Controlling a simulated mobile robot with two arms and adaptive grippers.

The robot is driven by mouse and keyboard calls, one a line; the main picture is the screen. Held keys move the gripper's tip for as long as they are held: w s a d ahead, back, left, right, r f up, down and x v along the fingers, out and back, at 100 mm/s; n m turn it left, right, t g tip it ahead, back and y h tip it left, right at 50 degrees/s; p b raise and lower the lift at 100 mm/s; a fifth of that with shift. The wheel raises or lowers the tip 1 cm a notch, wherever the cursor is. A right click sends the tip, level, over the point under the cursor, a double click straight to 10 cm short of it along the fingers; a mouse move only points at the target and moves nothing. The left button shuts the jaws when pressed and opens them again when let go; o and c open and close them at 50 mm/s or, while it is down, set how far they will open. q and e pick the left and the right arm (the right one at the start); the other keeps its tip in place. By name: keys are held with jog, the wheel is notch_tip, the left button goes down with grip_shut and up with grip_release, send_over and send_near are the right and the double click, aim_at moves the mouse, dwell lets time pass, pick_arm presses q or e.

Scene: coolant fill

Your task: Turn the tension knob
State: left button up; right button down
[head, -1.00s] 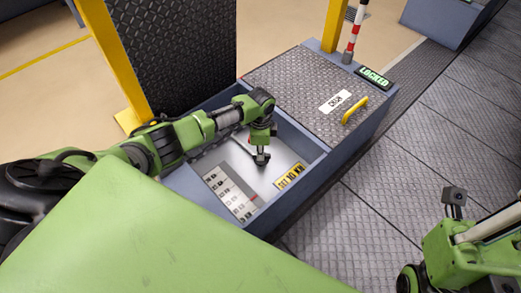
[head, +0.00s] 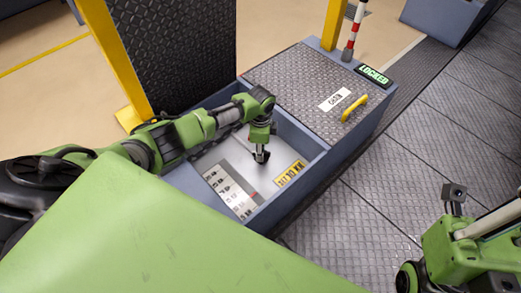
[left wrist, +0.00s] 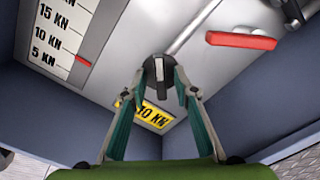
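The tension knob (left wrist: 159,76) is a dark round knob with a grey bar grip, on the pale panel in the open bay. In the left wrist view it sits between the two fingertips of my left gripper (left wrist: 160,88). The fingers are spread on either side of it, and I cannot tell whether they touch it. In the head view my left gripper (head: 261,155) points down into the bay and hides the knob. The kN scale (left wrist: 62,38) has a red mark near its lower end. A yellow label (left wrist: 152,114) reads 10 KN. My right gripper (head: 454,194) is at the right edge, away from the bay.
Blue-grey walls (head: 297,187) enclose the bay. A red handle (left wrist: 240,41) and a metal rod (left wrist: 193,25) lie near the knob. A closed tread-plate lid with a yellow handle (head: 354,109) and a LOCKED display (head: 374,75) adjoin the bay. Yellow posts (head: 334,25) stand behind.

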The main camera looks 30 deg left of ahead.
pick_arm(q)
notch_tip(320, 180, up, 12)
dwell(0.6)
dwell(0.4)
